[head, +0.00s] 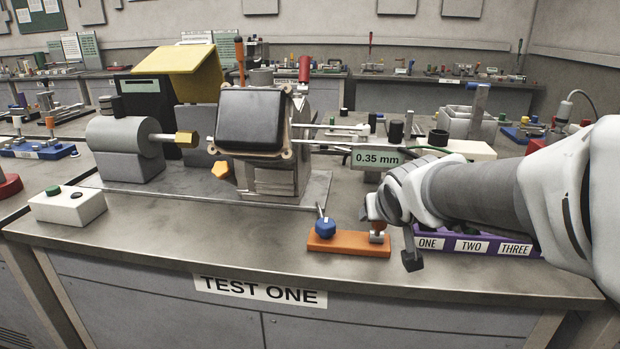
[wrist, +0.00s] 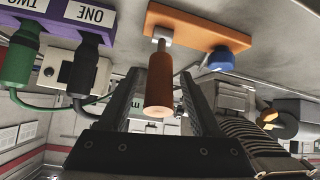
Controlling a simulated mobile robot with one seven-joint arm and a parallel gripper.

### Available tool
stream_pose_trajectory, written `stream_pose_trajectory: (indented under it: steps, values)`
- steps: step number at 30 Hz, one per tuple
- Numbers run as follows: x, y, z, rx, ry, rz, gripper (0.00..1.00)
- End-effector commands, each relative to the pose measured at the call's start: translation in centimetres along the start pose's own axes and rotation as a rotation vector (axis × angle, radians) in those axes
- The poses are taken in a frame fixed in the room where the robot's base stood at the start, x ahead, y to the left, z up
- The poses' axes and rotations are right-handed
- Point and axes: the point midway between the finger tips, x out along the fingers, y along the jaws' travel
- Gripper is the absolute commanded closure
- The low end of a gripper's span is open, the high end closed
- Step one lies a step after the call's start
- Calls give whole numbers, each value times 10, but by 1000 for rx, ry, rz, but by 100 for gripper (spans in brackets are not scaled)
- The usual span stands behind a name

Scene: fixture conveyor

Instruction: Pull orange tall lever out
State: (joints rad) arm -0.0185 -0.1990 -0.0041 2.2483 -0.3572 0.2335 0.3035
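An orange base block (head: 348,244) lies near the table's front edge, with a blue knob (head: 325,228) at its left end. A lever with an orange-brown handle (wrist: 160,88) and metal shaft stands on this block; in the head view its lower part (head: 378,232) shows, the rest hidden by my gripper. The block (wrist: 200,26) and the blue knob (wrist: 226,60) also show in the wrist view. My gripper (head: 392,228) is open around the lever. In the wrist view its fingers (wrist: 162,72) lie on either side of the handle, with narrow gaps visible.
A purple block (head: 470,243) labelled ONE, TWO, THREE lies close to the right, with plugs and cables in the wrist view. Behind is a machine with a black box (head: 250,120) and another orange-handled lever (head: 239,52).

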Motion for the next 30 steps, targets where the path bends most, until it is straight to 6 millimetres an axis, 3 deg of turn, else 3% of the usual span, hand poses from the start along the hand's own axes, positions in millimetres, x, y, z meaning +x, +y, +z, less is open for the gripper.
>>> stream_pose_trajectory:
  steps: [8,13,30]
  values:
    - [0,0,0,0,0,0,33]
    - [-12,0,-2,0,3,0,33]
    - [-114,0,-3,0,5,0,33]
